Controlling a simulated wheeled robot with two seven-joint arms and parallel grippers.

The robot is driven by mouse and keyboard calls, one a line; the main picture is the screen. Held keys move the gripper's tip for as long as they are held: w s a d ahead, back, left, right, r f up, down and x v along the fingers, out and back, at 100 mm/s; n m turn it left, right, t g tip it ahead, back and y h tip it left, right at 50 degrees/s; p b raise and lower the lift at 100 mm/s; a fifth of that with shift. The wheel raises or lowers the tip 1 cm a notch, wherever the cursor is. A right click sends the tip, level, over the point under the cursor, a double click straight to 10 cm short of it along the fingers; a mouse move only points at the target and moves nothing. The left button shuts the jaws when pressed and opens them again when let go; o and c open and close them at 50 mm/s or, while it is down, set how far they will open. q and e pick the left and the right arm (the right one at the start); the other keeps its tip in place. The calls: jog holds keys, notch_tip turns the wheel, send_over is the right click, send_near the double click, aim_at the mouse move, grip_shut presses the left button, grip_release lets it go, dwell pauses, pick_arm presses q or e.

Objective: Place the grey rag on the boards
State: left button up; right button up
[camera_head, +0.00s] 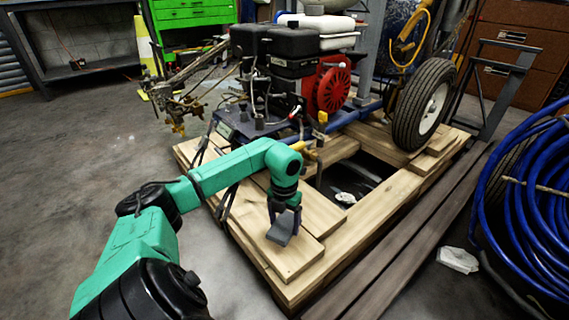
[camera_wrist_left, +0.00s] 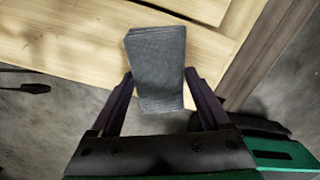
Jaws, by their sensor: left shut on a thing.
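The grey rag (camera_wrist_left: 158,72) is a folded flat piece between the fingers of my left gripper (camera_wrist_left: 158,95) in the left wrist view. My left gripper is shut on it. In the head view the rag (camera_head: 279,238) hangs below my left gripper (camera_head: 283,212), over the near end of the pale wooden boards (camera_head: 300,255). The boards also show behind the rag in the left wrist view (camera_wrist_left: 75,35). I cannot tell whether the rag touches the boards. My right gripper is not in view.
The line striper with its red engine part (camera_head: 333,90) and a black wheel (camera_head: 422,105) stands on the boards behind my gripper. A blue hose coil (camera_head: 530,200) lies at right. A crumpled white piece (camera_head: 457,259) lies on the floor. An opening shows between the boards.

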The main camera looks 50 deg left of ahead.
aim_at(284, 225)
pick_arm(q)
notch_tip(284, 225, down, 4)
jog(key=shift+r+b, duration=0.15)
jog(key=shift+b, duration=0.8)
jog(key=shift+r, duration=0.15)
jog(key=o, duration=1.2)
